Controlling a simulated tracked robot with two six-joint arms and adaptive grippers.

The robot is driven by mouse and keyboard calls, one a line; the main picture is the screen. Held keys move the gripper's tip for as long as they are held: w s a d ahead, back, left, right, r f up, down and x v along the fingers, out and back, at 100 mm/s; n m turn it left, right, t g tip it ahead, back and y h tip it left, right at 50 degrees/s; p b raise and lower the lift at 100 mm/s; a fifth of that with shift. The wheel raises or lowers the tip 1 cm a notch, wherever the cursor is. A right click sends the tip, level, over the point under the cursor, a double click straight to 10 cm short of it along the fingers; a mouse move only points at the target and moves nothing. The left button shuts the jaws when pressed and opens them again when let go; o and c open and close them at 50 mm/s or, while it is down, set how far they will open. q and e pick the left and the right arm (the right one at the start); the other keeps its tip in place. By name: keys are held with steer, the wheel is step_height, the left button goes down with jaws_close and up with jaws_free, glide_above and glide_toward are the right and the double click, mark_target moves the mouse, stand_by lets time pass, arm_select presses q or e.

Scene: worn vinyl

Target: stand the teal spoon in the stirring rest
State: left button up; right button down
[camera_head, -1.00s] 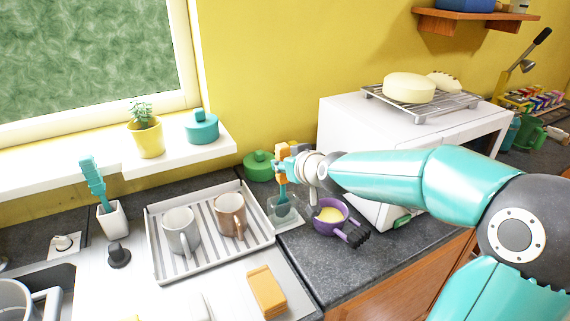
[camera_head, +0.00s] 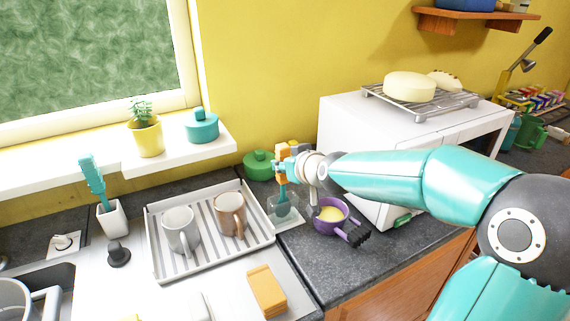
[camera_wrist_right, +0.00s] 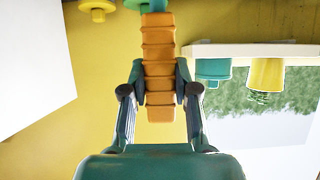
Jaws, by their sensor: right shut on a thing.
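The teal spoon (camera_head: 283,197) has an orange ribbed handle, which also shows in the wrist view (camera_wrist_right: 159,62). My right gripper (camera_head: 285,167) is shut on this handle, with a finger on each side. The spoon is about upright, its teal end pointing down. The stirring rest, a clear cup (camera_head: 291,210) on a pale square base, is directly below my gripper. The spoon's lower end appears inside the cup; I cannot tell whether it touches the bottom. My left gripper is out of view.
A purple pan (camera_head: 330,227) with yellow contents stands close right of the rest. A green lidded pot (camera_head: 258,167) is behind it. A rack (camera_head: 159,245) with two mugs is to the left. The white oven (camera_head: 352,128) stands behind my right forearm.

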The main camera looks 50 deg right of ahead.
steer(key=shift+f+b, duration=0.4)
stand_by(0.3)
steer(key=c, duration=0.8)
jaws_free()
steer(key=shift+s, duration=0.15)
steer(key=v, duration=0.8)
stand_by(1.0)
steer(key=v, duration=1.1)
steer(key=shift+s+a+r, duration=0.15)
steer(key=shift+s+a, duration=0.05)
steer(key=shift+s, duration=0.1)
stand_by(0.5)
